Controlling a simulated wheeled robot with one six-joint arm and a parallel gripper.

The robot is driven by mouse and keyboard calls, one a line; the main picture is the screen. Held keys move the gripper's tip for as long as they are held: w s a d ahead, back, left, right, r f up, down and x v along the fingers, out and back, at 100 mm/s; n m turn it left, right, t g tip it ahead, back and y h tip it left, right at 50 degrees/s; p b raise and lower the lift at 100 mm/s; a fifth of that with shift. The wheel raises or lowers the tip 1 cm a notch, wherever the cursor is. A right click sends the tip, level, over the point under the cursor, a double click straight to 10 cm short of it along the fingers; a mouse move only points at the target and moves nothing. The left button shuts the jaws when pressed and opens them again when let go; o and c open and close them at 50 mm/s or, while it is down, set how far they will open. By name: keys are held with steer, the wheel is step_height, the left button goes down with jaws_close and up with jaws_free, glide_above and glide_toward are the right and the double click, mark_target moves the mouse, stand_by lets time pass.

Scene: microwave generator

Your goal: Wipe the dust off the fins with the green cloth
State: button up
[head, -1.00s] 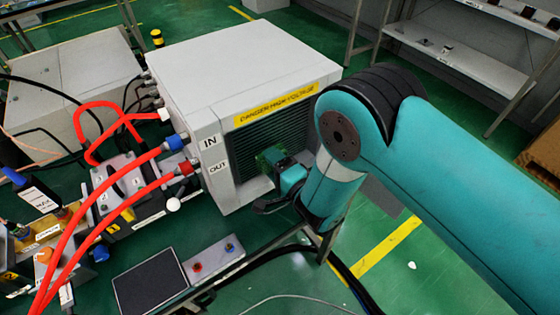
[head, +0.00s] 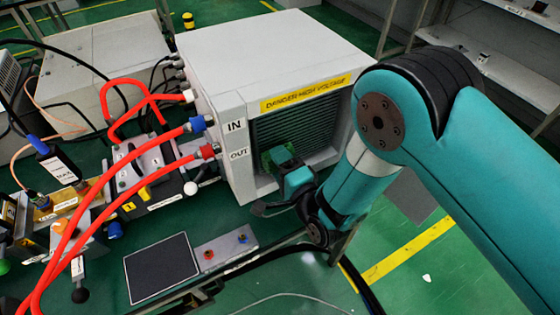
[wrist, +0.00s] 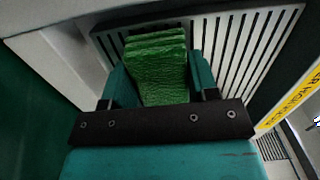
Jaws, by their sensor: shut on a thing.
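The green cloth (wrist: 160,75) is a folded pad between the two fingers of my gripper (wrist: 158,88), which is shut on it. The cloth's far end is in front of the slatted fins (wrist: 238,50); I cannot tell whether it touches them. In the head view the dark fins (head: 300,128) are in the front face of the grey cabinet, below the yellow high-voltage label. There my gripper (head: 280,162) and the cloth (head: 273,157) are at the fins' lower left. No dust can be made out at this size.
The grey cabinet (head: 262,58) has hose fittings on its left side, with red hoses (head: 120,180) running to a valve block. A black pad (head: 160,268) and a small button box (head: 226,248) lie in front. Green floor is open at the lower right.

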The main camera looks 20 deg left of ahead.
steer(key=shift+v, duration=2.8)
steer(key=shift+s, duration=0.15)
steer(key=v, duration=0.3)
steer(key=shift+a, duration=0.1)
